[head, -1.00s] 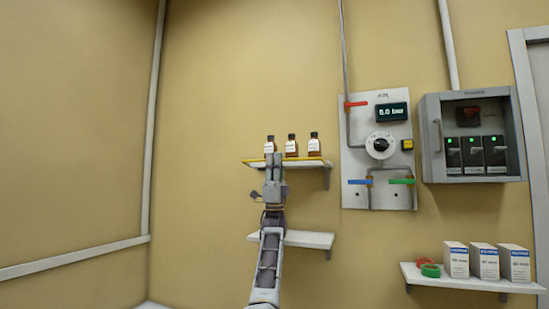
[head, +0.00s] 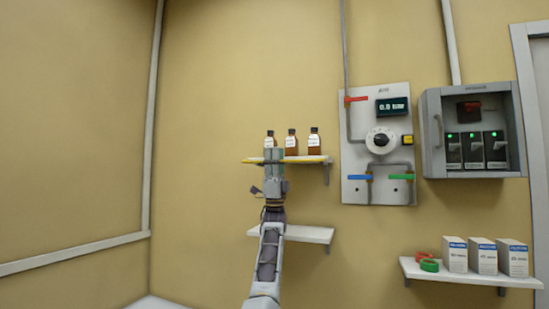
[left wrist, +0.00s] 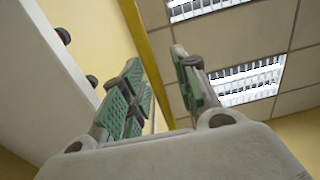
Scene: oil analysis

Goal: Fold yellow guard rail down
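The yellow guard rail (head: 308,160) runs along the front edge of the upper shelf (head: 313,166). Three brown bottles with white labels (head: 291,142) stand behind it. My left gripper (head: 274,153) is at the rail's left part, fingers pointing up, in front of the left bottle. In the left wrist view the gripper (left wrist: 157,58) is open. The rail (left wrist: 148,50) shows in the gap between its green-padded fingers; I cannot tell whether they touch it. The white shelf (left wrist: 50,80) lies left of the rail there. My right gripper is not in view.
A lower, empty shelf (head: 305,234) sits behind my left forearm. To the right are a valve panel (head: 353,190) and a grey switch cabinet (head: 432,170). A bottom right shelf (head: 470,278) holds white boxes (head: 484,256) and tape rolls. Wall left of the gripper is clear.

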